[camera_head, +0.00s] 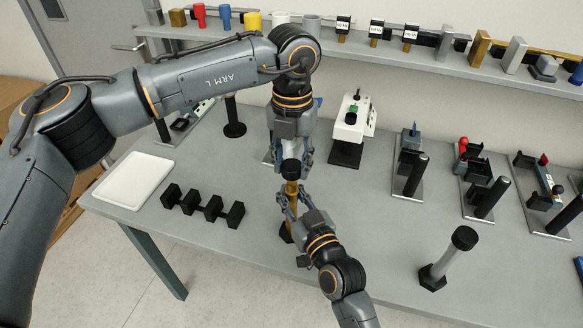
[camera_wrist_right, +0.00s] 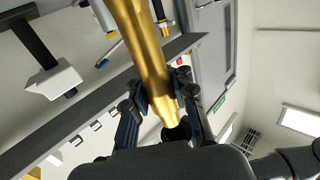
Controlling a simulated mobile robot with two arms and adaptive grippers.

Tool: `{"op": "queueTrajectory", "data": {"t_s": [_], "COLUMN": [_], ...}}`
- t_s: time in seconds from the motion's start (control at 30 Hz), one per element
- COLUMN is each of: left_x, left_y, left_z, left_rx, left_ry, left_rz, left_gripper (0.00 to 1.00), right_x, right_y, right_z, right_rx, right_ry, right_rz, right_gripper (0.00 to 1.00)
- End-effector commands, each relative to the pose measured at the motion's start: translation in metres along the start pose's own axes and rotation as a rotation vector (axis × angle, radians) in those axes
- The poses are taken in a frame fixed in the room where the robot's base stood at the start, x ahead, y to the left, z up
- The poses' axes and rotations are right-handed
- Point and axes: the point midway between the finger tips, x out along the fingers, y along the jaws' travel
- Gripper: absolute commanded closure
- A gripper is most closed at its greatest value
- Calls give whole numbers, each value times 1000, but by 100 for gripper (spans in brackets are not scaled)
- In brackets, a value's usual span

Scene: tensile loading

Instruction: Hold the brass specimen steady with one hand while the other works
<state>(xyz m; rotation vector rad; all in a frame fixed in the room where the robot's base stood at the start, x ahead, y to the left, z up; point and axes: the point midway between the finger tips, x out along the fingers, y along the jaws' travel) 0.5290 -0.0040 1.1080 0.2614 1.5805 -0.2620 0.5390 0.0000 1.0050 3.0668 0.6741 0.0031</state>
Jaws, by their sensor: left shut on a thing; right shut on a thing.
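The brass specimen (camera_head: 291,188) stands upright near the table's front edge, with a black cap (camera_head: 291,168) at its top and a black base (camera_head: 286,232) below. My left gripper (camera_head: 291,158) comes down from above and is shut on the black cap. My right gripper (camera_head: 291,198) reaches in from the front and is shut around the brass specimen below the cap. In the right wrist view the brass specimen (camera_wrist_right: 146,50) passes between the fingers of the right gripper (camera_wrist_right: 160,92). The fingers hide part of the specimen.
A black rack (camera_head: 203,207) and a white tray (camera_head: 134,180) lie to the left. A white device (camera_head: 352,118) and several fixtures stand behind, below a shelf (camera_head: 480,70).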

Motion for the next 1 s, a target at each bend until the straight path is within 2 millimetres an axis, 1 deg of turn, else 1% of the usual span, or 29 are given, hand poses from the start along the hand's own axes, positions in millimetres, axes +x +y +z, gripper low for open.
{"op": "queueTrajectory", "data": {"t_s": [0.03,0.13,0.37,0.4,0.47,0.5,0.53,0.87,0.97,1.0], "left_x": [-8,-18,-20,-20,-20,-20,-20,-20,-20,-20], "left_y": [0,0,0,0,0,0,0,0,0,0], "left_z": [1,0,0,0,0,0,0,0,0,0], "left_rx": [-1,-1,0,0,0,0,0,0,0,0], "left_ry": [-2,-1,1,1,1,1,1,0,0,0], "left_rz": [1,1,1,1,1,1,1,1,1,1], "left_gripper": [99,99,99,99,99,99,99,99,99,99], "right_x": [0,0,0,0,0,0,0,-2,-11,-17], "right_y": [1,1,0,0,0,0,0,0,0,0], "right_z": [2,3,2,2,2,2,2,1,1,2], "right_rx": [-2,-2,-1,-1,-1,-1,-1,0,0,0], "right_ry": [-5,-5,-5,-5,-4,-4,-3,-1,-2,-3], "right_rz": [1,1,0,0,0,0,0,0,0,0], "right_gripper": [100,100,100,74,61,53,48,48,48,48]}}
